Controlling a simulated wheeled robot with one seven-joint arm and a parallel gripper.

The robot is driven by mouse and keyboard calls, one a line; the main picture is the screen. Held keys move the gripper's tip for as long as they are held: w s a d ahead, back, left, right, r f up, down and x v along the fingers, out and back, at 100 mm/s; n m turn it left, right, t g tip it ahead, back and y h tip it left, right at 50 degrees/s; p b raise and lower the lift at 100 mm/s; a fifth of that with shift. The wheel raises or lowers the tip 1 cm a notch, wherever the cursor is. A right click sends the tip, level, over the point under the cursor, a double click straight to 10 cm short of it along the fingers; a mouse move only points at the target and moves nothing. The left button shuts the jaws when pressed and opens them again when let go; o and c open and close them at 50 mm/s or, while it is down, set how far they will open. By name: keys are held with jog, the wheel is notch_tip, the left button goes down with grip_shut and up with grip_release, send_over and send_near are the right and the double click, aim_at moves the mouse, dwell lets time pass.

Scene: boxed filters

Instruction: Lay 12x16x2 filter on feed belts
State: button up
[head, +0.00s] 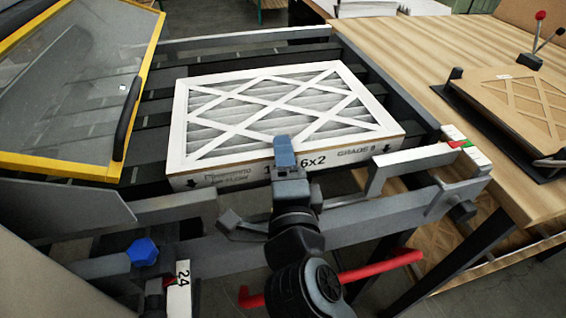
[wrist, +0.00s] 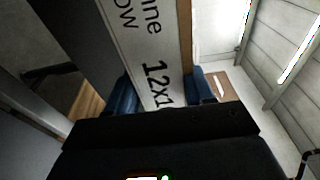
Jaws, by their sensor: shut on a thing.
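The white-framed pleated filter (head: 280,112), with a lattice face and "6x2" printed on its near side, lies level over the dark feed belts (head: 150,143). I cannot tell whether it touches them all along. My gripper (head: 285,158) is at the middle of its near edge, shut on the frame. In the wrist view the blue fingertips (wrist: 162,92) stand on either side of the filter's printed edge (wrist: 150,50), which reads "12x1". The finger under the filter is hidden in the head view.
A yellow-framed clear guard (head: 75,85) stands at the left. A wooden table (head: 420,60) with a brown panel (head: 525,100) is at the right. A grey rail (head: 370,212) with a white bracket (head: 415,158) runs along the near side.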

jog(key=shift+f, duration=0.15)
jog(key=o, duration=1.2)
jog(key=shift+c, duration=0.2)
jog(key=shift+s+r, duration=0.2)
jog(key=s+d, duration=0.1)
jog(key=s, duration=1)
jog(key=shift+s+d+b, duration=0.3)
jog(key=shift+d+b, duration=0.05)
jog(key=shift+d, duration=0.05)
